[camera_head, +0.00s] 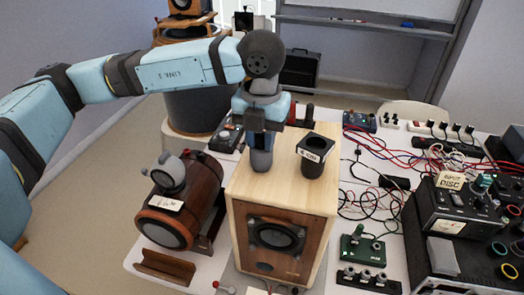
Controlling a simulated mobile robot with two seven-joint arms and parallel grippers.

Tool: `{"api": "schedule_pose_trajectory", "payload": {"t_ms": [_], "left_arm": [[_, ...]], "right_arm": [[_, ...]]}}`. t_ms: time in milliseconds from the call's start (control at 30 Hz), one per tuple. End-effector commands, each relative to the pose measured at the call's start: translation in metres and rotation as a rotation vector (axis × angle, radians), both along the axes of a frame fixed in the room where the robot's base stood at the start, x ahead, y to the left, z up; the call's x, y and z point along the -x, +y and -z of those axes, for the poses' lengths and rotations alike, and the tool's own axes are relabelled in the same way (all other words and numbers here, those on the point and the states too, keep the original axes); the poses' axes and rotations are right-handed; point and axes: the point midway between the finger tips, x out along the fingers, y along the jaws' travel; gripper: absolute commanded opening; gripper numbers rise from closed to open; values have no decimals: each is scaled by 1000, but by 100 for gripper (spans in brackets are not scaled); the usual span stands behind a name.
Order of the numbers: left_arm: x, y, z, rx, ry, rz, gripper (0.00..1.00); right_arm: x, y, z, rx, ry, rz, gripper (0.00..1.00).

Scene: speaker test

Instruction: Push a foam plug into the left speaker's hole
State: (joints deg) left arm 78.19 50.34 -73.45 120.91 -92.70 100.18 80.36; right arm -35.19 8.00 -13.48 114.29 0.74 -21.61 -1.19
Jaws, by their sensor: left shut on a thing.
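My left gripper (262,145) comes down from above over the pale wooden top of a box speaker (245,190). It is shut on a grey rounded piece (261,161), which looks like a foam plug; its lower end is at or just above the box top, and I cannot tell if it touches. The box front has a dark round driver (276,235) and a small dark oval hole (264,267) below it. A brown wooden barrel-shaped speaker (205,190) lies to its left, with a grey lobed object (166,172) on it. My right gripper is not in view.
Cables (375,205), a green circuit board (362,249) and black test equipment (450,225) crowd the table's right side. A brown wooden stand (165,266) lies front left.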

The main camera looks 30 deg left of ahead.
Motion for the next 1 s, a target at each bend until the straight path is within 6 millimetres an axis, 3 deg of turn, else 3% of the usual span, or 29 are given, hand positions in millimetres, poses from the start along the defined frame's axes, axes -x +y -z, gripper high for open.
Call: {"api": "schedule_pose_trajectory", "payload": {"t_ms": [167, 733, 1000], "left_arm": [[0, 0, -4, 0, 0, 0, 0], [0, 0, -48, 0, -1, 0, 0], [0, 0, -50, 0, 0, 0, 0]], "right_arm": [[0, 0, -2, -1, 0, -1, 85], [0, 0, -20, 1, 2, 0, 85], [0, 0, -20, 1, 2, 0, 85]]}}
